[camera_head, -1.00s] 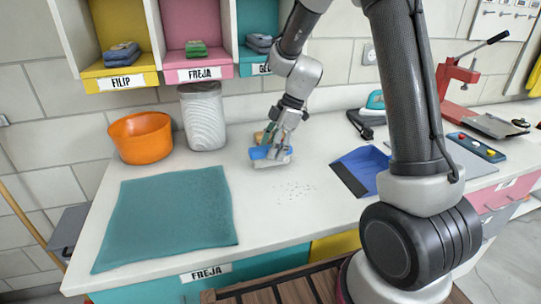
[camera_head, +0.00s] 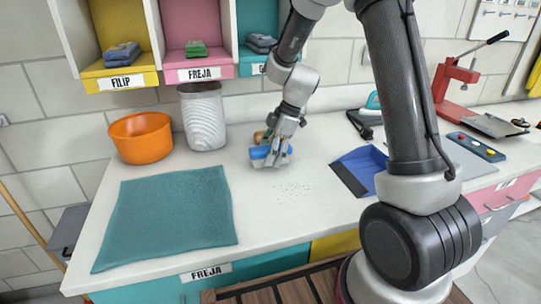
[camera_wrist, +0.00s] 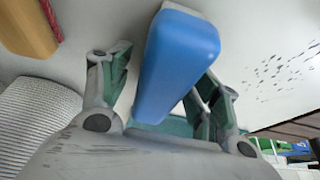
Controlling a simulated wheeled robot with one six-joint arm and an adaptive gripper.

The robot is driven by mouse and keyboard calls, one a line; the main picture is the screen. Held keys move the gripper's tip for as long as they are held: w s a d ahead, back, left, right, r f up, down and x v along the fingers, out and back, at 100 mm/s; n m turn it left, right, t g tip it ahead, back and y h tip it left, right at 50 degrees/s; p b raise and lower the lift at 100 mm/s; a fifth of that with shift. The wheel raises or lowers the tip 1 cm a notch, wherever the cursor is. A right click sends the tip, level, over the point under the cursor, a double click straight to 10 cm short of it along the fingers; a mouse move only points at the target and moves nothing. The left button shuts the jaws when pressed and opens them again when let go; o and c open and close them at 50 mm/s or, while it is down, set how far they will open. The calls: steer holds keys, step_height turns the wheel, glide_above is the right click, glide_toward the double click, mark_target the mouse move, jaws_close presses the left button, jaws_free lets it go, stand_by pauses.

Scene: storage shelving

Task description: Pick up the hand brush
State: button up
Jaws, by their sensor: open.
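The hand brush (camera_head: 260,152) has a blue body and lies on the white counter, right of the ribbed bin. In the wrist view its blue body (camera_wrist: 182,60) fills the space between the two fingers. My gripper (camera_head: 276,154) is down at the brush from above. In the wrist view my gripper (camera_wrist: 160,90) is open, with one finger on each side of the blue body. Whether the fingers touch it I cannot tell. The bristles are mostly hidden.
A wooden block-like item (camera_wrist: 28,28) with a red edge lies close behind the brush. A ribbed bin (camera_head: 203,118) and an orange bowl (camera_head: 141,138) stand to the left. A blue dustpan (camera_head: 362,168) lies to the right. Dark crumbs (camera_head: 293,188) lie in front.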

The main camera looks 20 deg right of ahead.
steer(key=c, duration=1.2)
step_height(320, 180, up, 11)
steer(key=shift+f, duration=0.2)
